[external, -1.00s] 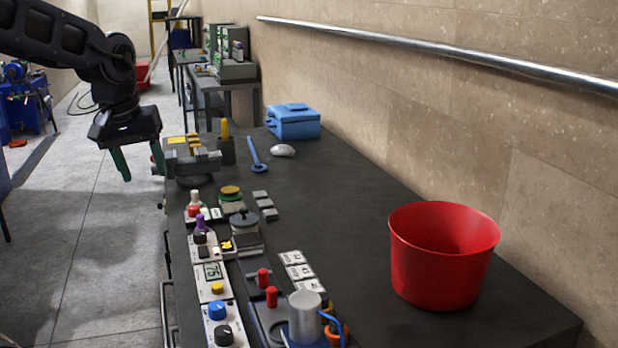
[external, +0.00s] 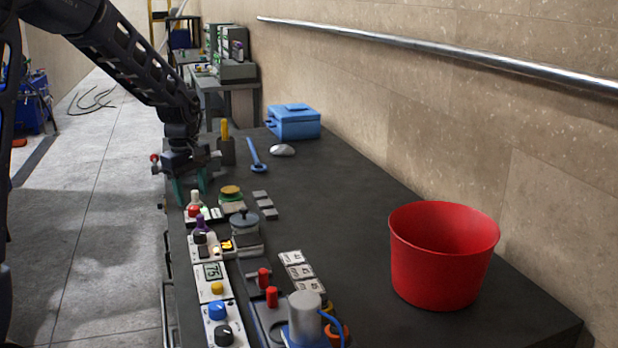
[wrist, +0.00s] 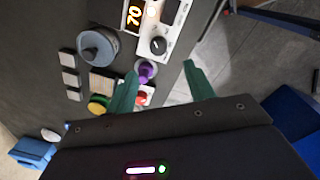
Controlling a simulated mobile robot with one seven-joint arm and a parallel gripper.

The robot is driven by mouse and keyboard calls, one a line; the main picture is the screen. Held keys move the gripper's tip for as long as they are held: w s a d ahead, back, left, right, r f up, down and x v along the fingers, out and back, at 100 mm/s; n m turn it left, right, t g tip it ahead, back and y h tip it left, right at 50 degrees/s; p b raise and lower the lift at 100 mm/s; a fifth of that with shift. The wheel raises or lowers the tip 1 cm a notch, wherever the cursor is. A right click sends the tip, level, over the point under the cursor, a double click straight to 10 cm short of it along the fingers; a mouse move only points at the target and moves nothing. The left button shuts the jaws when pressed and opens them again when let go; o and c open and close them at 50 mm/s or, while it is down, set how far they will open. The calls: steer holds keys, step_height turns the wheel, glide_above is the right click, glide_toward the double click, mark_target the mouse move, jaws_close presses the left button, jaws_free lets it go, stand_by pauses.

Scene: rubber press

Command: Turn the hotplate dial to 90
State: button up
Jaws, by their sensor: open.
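A white control panel with a black dial (wrist: 158,45) lies ahead of my fingertips in the wrist view. The dial's pointer angle is too small to read surely. An orange display (wrist: 133,15) beside it reads 70. In the external view the black dial (external: 200,238) and orange display (external: 226,244) sit on the bench's left side, near a grey lidded pot (external: 244,222). My gripper (external: 189,196) is open and empty, pointing down over the bench's left edge, farther back than the dial. In the wrist view its green fingers (wrist: 159,73) are spread apart, short of the dial.
A panel with a 7.5 display (external: 213,271), a blue knob (external: 216,309) and red-handled parts fill the near bench. A red bucket (external: 440,275) stands right.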

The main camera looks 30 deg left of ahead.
mark_target(199, 232)
steer(key=f, duration=0.4)
steer(key=w+f, duration=0.1)
steer(key=f, duration=0.6)
steer(key=shift+w+a+f, duration=0.1)
steer(key=shift+w+f, duration=0.05)
steer(key=shift+f, duration=0.15)
steer(key=c, duration=1)
